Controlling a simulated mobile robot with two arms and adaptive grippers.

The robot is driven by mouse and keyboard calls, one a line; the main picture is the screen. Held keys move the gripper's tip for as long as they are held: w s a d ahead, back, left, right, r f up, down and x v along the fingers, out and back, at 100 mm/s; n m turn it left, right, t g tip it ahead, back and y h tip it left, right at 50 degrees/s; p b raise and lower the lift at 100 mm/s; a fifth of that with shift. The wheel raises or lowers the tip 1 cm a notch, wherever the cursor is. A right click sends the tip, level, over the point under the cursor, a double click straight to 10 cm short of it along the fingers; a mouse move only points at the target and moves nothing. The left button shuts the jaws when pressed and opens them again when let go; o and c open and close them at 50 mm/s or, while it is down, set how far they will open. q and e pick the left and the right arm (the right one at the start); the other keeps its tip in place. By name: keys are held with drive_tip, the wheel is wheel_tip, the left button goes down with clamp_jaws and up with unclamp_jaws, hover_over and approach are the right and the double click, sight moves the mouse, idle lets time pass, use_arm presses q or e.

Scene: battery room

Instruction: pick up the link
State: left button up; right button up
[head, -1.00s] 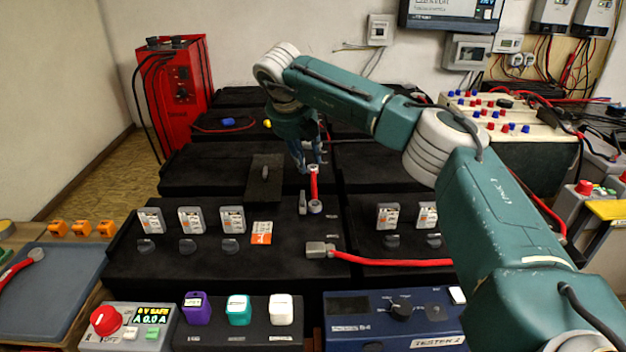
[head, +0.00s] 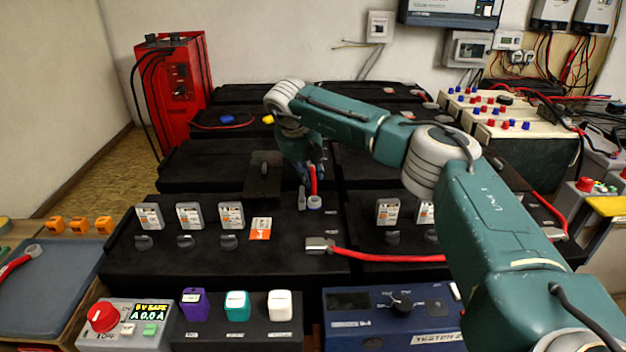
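A short red link (head: 314,184) with a grey ring at its near end stands out on the black battery top in the middle of the head view. My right gripper (head: 310,174) has its fingers pointing down at the far end of this link. The fingers and wrist hide that far end. I cannot tell whether the fingers are closed on the link or only around it. My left gripper is not in view.
A red cable with a grey end piece (head: 320,245) lies in front of the link. Small grey labelled boxes (head: 189,215) stand in a row at left. Another red piece with a grey ring (head: 34,250) lies on the blue-grey mat (head: 50,285).

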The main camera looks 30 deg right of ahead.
clamp_jaws()
